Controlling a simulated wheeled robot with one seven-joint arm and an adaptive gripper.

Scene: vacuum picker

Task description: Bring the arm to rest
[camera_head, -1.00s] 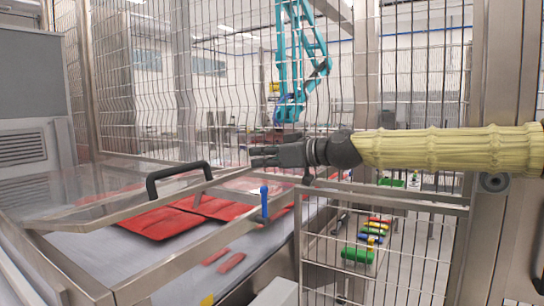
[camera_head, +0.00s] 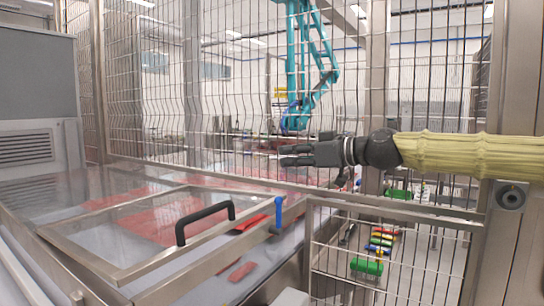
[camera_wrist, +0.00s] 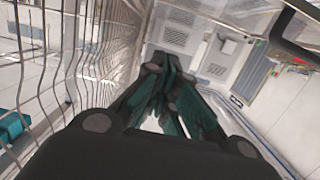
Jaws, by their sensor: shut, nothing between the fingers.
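My gripper (camera_head: 296,155) is dark grey and shut, with nothing in it. In the head view it points left, held up in the air in front of the wire mesh fence, above and behind the framed clear lid. My arm reaches in from the right edge in a pale yellow sleeve. In the wrist view the closed fingers (camera_wrist: 172,90) fill the middle, with mesh on the left.
A clear lid with a metal frame (camera_head: 105,272) and a black handle (camera_head: 204,221) covers red items. A blue lever (camera_head: 278,213) stands at its edge. A mesh fence (camera_head: 240,90) rises behind; a teal robot arm (camera_head: 300,100) stands beyond it.

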